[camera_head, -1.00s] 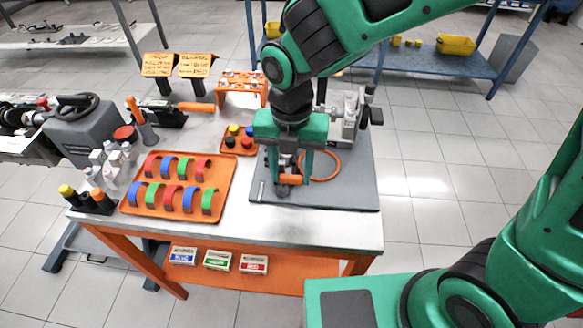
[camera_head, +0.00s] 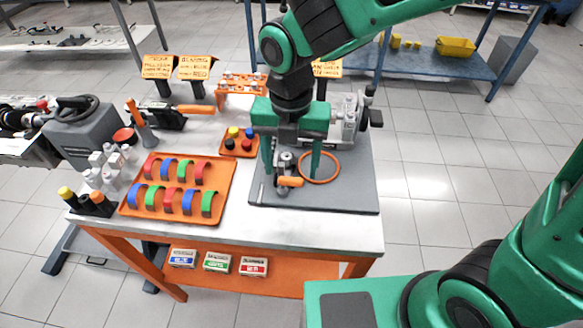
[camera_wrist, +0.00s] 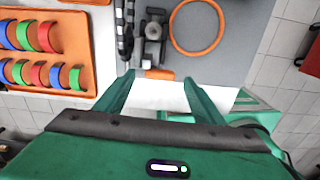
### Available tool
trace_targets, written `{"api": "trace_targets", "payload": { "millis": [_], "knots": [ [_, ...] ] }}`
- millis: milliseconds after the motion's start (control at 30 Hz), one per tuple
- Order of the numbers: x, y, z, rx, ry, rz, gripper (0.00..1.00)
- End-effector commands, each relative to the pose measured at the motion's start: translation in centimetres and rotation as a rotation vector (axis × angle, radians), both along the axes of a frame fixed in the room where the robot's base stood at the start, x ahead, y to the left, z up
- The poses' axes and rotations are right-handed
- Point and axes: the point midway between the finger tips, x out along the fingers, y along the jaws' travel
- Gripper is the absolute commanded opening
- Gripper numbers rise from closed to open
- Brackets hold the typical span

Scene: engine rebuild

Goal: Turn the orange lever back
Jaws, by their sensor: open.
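The orange lever (camera_head: 290,181) is a short orange handle on a small grey metal fixture (camera_head: 284,164) on the grey mat (camera_head: 340,196). In the wrist view the lever (camera_wrist: 160,74) shows just beyond and between the fingertips. My gripper (camera_head: 292,178) is open, its green fingers spread to either side above the fixture. In the wrist view the gripper (camera_wrist: 157,78) holds nothing. Whether a finger touches the lever cannot be told.
An orange ring (camera_head: 319,167) lies on the mat right of the lever. A grey machine part (camera_head: 346,120) stands behind. An orange tray (camera_head: 224,166) with several coloured arcs is at left. A small orange tray (camera_head: 240,152) with coloured caps sits behind it.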

Motion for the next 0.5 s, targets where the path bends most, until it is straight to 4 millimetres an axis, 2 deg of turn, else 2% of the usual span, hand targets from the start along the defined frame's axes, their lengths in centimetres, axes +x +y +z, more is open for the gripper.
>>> {"api": "trace_targets", "payload": {
  "millis": [100, 233, 500],
  "knots": [
    [0.2, 0.0, 2.5, 0.003, -0.005, -0.002, 0.62],
    [0.2, 0.0, 4.8, 0.003, -0.005, -0.002, 0.62],
    [0.2, 0.0, 7.5, 0.001, -0.001, -0.002, 0.62]
  ]
}}
